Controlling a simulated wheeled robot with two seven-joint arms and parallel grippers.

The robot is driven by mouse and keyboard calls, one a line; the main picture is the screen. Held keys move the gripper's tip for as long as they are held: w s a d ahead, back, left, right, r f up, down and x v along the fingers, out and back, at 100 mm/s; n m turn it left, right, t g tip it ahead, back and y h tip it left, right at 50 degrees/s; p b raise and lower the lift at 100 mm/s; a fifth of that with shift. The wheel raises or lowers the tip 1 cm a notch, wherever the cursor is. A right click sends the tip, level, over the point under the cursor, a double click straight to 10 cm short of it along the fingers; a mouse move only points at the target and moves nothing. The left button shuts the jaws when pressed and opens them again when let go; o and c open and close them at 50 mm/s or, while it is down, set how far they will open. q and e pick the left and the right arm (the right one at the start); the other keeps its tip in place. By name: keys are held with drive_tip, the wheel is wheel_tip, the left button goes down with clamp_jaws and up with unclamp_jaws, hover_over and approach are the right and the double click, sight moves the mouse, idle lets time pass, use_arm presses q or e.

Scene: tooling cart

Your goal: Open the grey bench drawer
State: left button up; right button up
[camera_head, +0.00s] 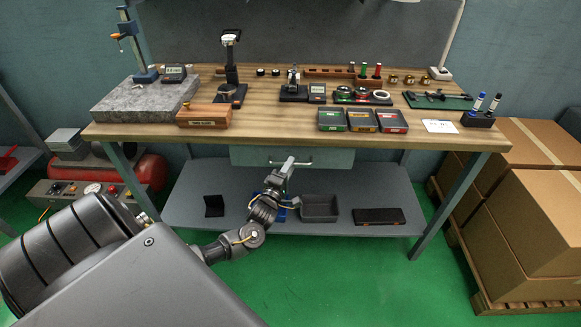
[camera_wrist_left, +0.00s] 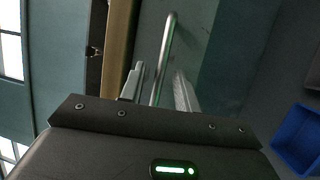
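The grey bench drawer (camera_head: 335,158) sits under the wooden bench top, and its front looks flush beneath the top's edge. Its bar handle (camera_head: 303,163) runs across the front. My left gripper (camera_head: 287,163) reaches up to the handle from below. In the left wrist view the handle (camera_wrist_left: 167,45) passes between the two fingers of the left gripper (camera_wrist_left: 158,88). The fingers stand apart with the bar between them, with a gap visible on each side. The drawer front (camera_wrist_left: 215,45) fills the middle of that view. The inside of the drawer is hidden. My right gripper is out of view.
The bench top (camera_head: 270,133) carries gauges, a granite plate (camera_head: 145,97) and small bins (camera_head: 361,120). The lower shelf (camera_head: 345,187) holds a grey tray (camera_head: 319,209) and a dark case (camera_head: 379,216). Cardboard boxes (camera_head: 535,220) stand at right. Green floor in front is clear.

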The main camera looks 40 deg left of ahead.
use_arm(q)
drive_tip(key=shift+x, duration=0.9)
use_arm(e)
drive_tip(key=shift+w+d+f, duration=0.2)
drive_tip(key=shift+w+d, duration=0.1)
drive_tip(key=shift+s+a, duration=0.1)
